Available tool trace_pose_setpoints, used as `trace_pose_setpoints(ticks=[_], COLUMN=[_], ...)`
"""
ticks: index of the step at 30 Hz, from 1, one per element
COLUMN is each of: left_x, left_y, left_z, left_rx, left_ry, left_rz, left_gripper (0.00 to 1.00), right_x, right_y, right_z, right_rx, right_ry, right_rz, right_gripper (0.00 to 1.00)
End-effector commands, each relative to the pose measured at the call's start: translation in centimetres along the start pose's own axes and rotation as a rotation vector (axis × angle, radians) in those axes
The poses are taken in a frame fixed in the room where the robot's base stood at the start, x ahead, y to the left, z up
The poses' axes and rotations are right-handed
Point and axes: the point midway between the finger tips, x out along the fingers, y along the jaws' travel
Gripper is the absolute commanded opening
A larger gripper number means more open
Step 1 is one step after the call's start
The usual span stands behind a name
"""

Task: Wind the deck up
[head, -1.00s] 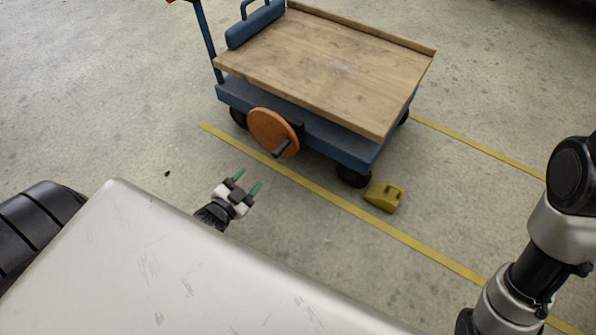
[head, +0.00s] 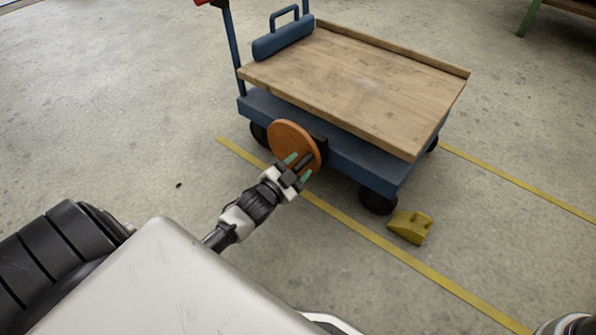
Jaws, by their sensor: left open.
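The cart's wooden deck (head: 365,85) sits low and level, close above the blue frame (head: 350,150). An orange crank wheel (head: 291,142) is on the cart's near side, with a dark handle (head: 304,161) sticking out toward me. My left gripper (head: 298,167) is at the wheel's lower right, its green-tipped fingers open on either side of the handle. I cannot tell whether they touch it. My right gripper is out of view.
A yellow wheel chock (head: 411,226) lies on the floor by the front wheel. Yellow lines (head: 370,235) run along the floor on both sides of the cart. A blue handled piece (head: 283,38) stands at the deck's left end. A green-legged bench (head: 530,15) is at the top right.

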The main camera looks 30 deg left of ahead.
Motion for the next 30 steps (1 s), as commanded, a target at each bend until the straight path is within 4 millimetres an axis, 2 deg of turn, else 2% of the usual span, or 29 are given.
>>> trace_pose_setpoints(ticks=[9, 11, 19, 30], left_x=[0.33, 0.32, 0.31, 0.32], left_y=[-0.01, -0.01, -0.07, -0.25], left_z=[-0.01, 0.0, 0.01, -0.01], left_rx=[0.0, 0.0, 0.0, 0.0], left_ry=[-0.002, -0.002, -0.002, -0.001], left_rz=[0.001, 0.001, 0.0, -0.002], left_gripper=[0.48, 0.41, 0.0, 0.0], right_x=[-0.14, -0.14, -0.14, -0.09], right_y=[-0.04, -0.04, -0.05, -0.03], right_z=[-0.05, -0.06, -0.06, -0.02], right_rx=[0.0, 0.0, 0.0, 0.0], right_ry=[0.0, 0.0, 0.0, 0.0], right_rz=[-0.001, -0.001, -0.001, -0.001], right_gripper=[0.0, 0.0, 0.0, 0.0])
